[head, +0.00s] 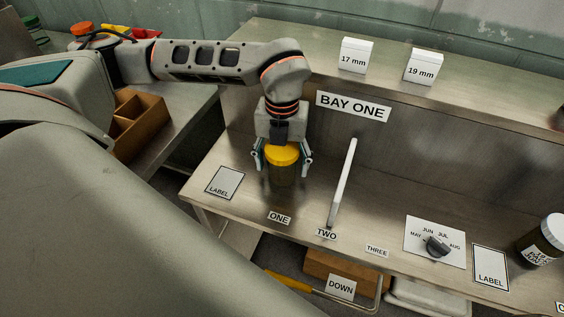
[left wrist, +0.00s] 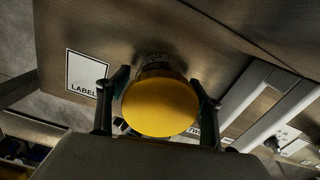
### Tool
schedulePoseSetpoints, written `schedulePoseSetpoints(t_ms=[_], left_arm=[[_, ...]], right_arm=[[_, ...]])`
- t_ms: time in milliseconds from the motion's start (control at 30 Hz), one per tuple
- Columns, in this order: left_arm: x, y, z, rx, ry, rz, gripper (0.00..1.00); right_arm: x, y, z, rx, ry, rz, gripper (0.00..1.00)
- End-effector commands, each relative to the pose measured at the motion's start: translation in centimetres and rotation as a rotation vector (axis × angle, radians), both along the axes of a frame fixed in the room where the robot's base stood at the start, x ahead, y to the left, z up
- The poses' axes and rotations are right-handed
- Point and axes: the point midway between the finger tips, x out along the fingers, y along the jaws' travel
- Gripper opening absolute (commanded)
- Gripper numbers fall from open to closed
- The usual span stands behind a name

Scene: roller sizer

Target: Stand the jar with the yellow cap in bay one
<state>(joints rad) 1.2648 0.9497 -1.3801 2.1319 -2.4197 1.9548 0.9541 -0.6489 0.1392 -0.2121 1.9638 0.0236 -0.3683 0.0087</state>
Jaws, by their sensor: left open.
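The jar with the yellow cap (head: 282,178) stands upright on the steel bench, behind the ONE label (head: 279,218) and left of a white upright divider (head: 343,183). Its yellow cap also shows large in the left wrist view (left wrist: 160,108). My left gripper (head: 282,160) points down over the jar from above. It is open, with one finger on each side of the cap. In the left wrist view small gaps seem to show between fingers and cap; contact is hard to tell. The BAY ONE sign (head: 353,107) is on the back panel. My right gripper is not in view.
TWO (head: 326,233) and THREE (head: 376,250) labels lie along the front edge. A dial plate (head: 420,240) and another jar (head: 541,240) are at the right. White 17 mm (head: 356,56) and 19 mm (head: 421,68) blocks stand on the upper ledge. A wooden box (head: 140,128) is at left.

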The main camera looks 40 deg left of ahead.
Motion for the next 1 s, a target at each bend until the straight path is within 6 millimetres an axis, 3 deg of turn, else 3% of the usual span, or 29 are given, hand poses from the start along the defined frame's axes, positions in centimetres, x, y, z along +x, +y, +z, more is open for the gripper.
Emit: schedulePoseSetpoints(t_ms=[167,633,800,1000], left_arm=[[0.1,0.0,1.6,-0.001,-0.004,0.0,0.65],[0.1,0.0,10.5,0.0,-0.004,0.0,0.65],[0.1,0.0,12.0,0.0,-0.002,0.0,0.65],[0.0,0.0,12.3,0.0,0.0,0.0,0.65]], right_arm=[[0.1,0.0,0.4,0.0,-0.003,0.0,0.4],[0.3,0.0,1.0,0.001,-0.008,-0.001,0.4],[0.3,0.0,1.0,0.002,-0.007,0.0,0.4],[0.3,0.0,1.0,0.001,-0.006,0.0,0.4]])
